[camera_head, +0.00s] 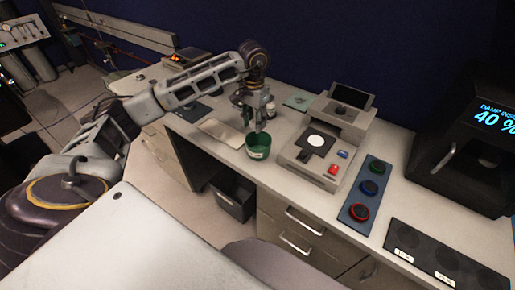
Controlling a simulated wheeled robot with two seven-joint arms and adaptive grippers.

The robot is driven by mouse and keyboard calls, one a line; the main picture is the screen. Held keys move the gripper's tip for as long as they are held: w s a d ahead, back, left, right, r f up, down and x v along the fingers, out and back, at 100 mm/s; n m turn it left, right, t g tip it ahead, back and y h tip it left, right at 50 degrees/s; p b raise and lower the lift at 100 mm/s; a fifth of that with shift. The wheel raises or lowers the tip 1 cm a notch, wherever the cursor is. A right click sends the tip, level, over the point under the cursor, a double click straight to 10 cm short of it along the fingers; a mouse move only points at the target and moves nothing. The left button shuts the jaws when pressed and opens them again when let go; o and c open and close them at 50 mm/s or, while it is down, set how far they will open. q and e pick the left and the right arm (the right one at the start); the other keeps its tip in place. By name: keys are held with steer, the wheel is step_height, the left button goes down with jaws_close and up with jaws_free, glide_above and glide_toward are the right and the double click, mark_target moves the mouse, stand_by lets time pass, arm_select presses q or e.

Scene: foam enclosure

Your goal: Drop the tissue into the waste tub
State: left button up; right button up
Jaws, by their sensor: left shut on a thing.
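My left gripper (257,125) points down just above the mouth of a small green tub (258,153) with a pale label, on the light worktop. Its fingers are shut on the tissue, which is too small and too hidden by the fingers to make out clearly. The fingertips are at or slightly over the tub's rim; I cannot tell whether they reach inside. The tub stands upright near the worktop's front edge. My right gripper is not in view.
A pale device (325,140) stands right of the tub. A button panel (366,190) and a black machine (470,145) are farther right. A flat pale plate (222,131) lies left of the tub. A dark bin (232,195) sits below the worktop.

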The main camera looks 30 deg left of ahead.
arm_select(q)
steer(key=o, duration=1.1)
steer(key=shift+c, duration=0.2)
step_height(320, 180, up, 12)
stand_by(0.3)
stand_by(1.0)
